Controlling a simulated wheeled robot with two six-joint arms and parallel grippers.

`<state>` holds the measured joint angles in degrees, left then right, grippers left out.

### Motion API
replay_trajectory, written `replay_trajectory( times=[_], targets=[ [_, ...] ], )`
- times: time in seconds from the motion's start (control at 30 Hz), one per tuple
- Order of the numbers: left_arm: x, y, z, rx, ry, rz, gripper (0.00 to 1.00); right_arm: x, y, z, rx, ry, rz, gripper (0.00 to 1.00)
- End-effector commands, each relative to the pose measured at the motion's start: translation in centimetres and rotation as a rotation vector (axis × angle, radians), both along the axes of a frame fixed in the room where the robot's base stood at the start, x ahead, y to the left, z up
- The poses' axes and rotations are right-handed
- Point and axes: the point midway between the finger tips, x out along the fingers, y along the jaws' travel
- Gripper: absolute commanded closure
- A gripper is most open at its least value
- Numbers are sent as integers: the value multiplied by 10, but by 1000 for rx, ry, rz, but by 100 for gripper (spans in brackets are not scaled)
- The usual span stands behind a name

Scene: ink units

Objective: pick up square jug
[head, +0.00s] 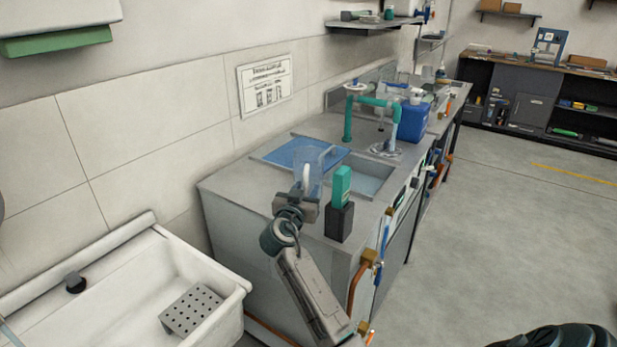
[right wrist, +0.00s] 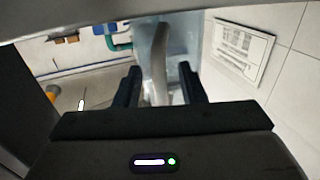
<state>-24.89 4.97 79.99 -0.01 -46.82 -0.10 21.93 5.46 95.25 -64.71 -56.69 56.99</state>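The square jug (head: 313,164) is clear, pale blue plastic with a light handle. In the head view it is at the near end of the sink counter, just beyond my right gripper (head: 300,196). In the right wrist view the jug (right wrist: 181,52) is straight ahead, and its curved handle stands between the two fingers of my right gripper (right wrist: 159,72). The fingers are apart, with a gap visible on each side of the handle. The gripper hides the jug's lower part, so I cannot tell what its base touches. My left gripper is not in view.
A teal-topped black block (head: 341,207) stands close right of the gripper at the counter's edge. Behind the jug are a blue mat (head: 290,153), a sink basin (head: 368,182), green pipework (head: 348,120) and a blue container (head: 412,122). A white trough (head: 140,285) is at lower left.

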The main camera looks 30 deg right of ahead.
Motion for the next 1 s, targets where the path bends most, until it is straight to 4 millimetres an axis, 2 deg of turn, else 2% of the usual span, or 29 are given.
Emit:
replay_trajectory(
  times=[0.33, 0.5, 0.53, 0.87, 1.0],
  targets=[
    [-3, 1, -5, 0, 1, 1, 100, 4, -5, -1, 2, 0, 1, 65],
    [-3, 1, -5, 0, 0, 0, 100, 4, -5, -1, 2, 0, 1, 99],
    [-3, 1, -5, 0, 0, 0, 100, 4, -5, -1, 2, 0, 1, 100],
    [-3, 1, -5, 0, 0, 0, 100, 4, -5, 3, 0, -2, 1, 100],
    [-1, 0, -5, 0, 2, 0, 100, 5, -5, 20, 0, -6, 0, 100]
  ],
)
